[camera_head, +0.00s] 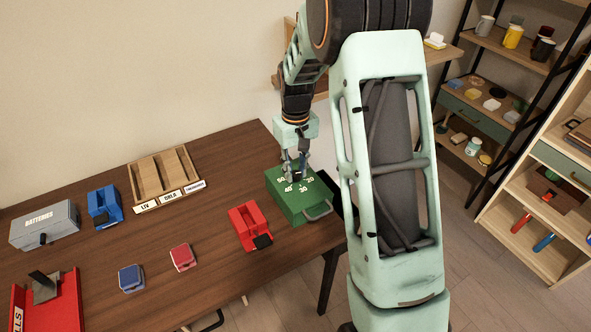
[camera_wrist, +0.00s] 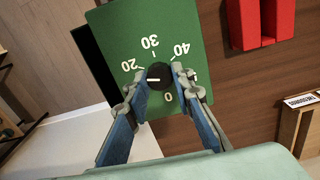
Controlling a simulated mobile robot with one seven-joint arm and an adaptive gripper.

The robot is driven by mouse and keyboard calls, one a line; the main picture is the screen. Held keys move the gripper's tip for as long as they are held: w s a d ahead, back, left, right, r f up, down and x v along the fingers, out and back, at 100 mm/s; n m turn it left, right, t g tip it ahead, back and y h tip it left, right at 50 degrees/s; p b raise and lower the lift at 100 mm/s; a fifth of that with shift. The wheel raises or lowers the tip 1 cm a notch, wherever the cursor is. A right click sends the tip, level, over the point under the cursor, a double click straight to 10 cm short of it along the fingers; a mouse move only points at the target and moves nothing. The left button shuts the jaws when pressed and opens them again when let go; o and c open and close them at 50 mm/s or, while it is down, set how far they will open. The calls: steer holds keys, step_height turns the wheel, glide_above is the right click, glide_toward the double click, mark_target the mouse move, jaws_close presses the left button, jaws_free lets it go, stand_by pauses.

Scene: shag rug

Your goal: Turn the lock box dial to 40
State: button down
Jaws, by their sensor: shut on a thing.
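The green lock box (camera_head: 290,208) stands near the table's right edge, with a grey handle on its front side. Its top fills the middle of the wrist view (camera_wrist: 120,30), with white numbers 20, 30, 40 and 0 readable around the round black dial (camera_wrist: 158,83). The dial's white mark points left in the wrist view, a little below the 20 and away from the 40. My gripper (camera_wrist: 160,80) is over the box top, its two fingers shut on the dial from either side. The fingers cover some markings. In the head view my gripper (camera_head: 294,172) hides most of the dial.
A red holder (camera_head: 248,226) stands just left of the box. A wooden tray (camera_head: 160,175) with labels, a blue holder (camera_head: 104,207), a grey batteries box (camera_head: 45,225) and small red and blue boxes are farther left. Shelves stand at right.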

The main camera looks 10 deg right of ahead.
steer(key=m, duration=0.3)
steer(key=shift+m, duration=0.4)
steer(key=m, duration=0.3)
steer(key=shift+m, duration=0.3)
steer(key=m+p, duration=0.2)
steer(key=m, duration=0.4)
steer(key=shift+r, duration=0.1)
steer(key=m+p, duration=0.2)
steer(key=m, duration=0.4)
steer(key=shift+m, duration=0.4)
steer(key=m+p, duration=0.3)
steer(key=m, duration=0.3)
steer(key=c, duration=1.7)
jaws_free()
steer(key=shift+o, duration=0.2)
